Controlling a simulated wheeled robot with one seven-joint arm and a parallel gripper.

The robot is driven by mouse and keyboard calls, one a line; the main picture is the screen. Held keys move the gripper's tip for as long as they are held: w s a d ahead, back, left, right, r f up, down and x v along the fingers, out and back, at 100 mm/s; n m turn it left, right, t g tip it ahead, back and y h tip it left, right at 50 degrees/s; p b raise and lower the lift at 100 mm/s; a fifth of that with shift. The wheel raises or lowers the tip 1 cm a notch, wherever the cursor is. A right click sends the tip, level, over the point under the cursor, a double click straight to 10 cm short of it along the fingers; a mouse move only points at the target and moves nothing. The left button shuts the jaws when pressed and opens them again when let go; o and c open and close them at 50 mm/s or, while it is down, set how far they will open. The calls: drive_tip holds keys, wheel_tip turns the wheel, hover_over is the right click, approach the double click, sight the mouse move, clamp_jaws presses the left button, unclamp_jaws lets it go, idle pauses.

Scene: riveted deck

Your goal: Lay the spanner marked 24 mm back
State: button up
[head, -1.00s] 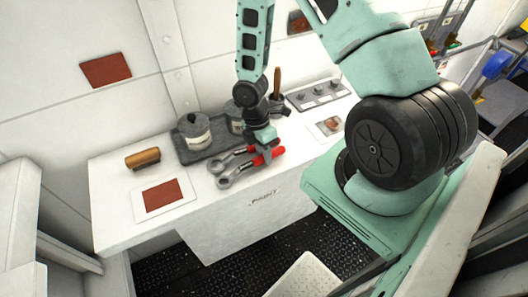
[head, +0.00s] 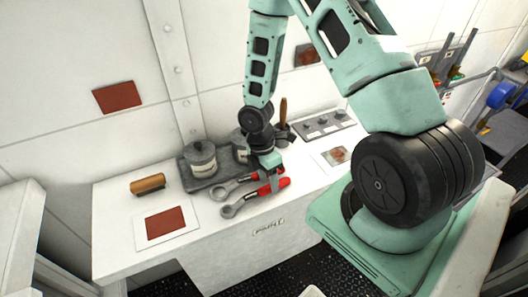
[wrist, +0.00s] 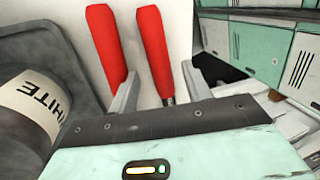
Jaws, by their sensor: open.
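Two spanners with red handles lie side by side on the white bench (head: 120,235). The nearer spanner (head: 232,210) and the farther spanner (head: 222,191) have their grey ring ends to the left. I cannot read a size on either. My gripper (wrist: 160,72) is open over the handles. In the wrist view one red handle (wrist: 152,40) runs between its fingers; the other red handle (wrist: 104,40) lies to the left, partly behind the left finger. In the head view my gripper (head: 273,180) is over the nearer handle (head: 281,184). I cannot tell whether the fingers touch it.
A grey tray (head: 190,185) behind the spanners holds lidded pots, one labelled WHITE (wrist: 35,105). A knob panel (head: 322,124) and a picture card (head: 337,156) are right.

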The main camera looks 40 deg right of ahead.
drive_tip(key=b+v, duration=0.1)
drive_tip(key=v, duration=1.5)
drive_tip(key=shift+s, duration=0.1)
drive_tip(key=s+a+r+m+t+b, duration=0.1)
drive_tip(key=s+a+m+b, duration=0.2)
drive_tip(key=s+a, duration=0.5)
drive_tip(key=s+a+r+m+t+b, duration=0.2)
drive_tip(key=s+a+m+b, duration=0.2)
drive_tip(key=s+a, duration=0.5)
drive_tip(key=a+m, duration=0.1)
drive_tip(key=a, duration=0.4)
drive_tip(key=shift+r, duration=0.2)
drive_tip(key=shift+d+m, duration=0.1)
drive_tip(key=shift+m, duration=0.2)
